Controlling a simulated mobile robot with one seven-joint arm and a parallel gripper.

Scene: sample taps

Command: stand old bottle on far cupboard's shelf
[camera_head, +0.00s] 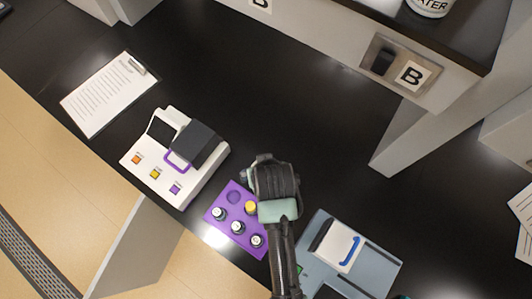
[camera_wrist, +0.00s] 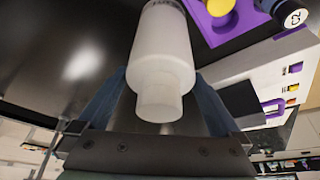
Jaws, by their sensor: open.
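In the wrist view a white bottle (camera_wrist: 165,45) with a white cap lies between the two blue-grey fingers of my gripper (camera_wrist: 160,78). The fingers are open, with a gap visible on both sides of the bottle. A bit of dark lettering shows at the bottle's far end, but I cannot read it. In the head view my arm's end covers the bottle and the fingertips.
A purple rack (camera_head: 224,231) with small vials is left of my arm, beside a white device (camera_head: 150,168) with coloured buttons. A grey-blue tray (camera_head: 378,268) is at the right. A clipboard (camera_head: 108,92) lies far left. The dark counter's middle is clear.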

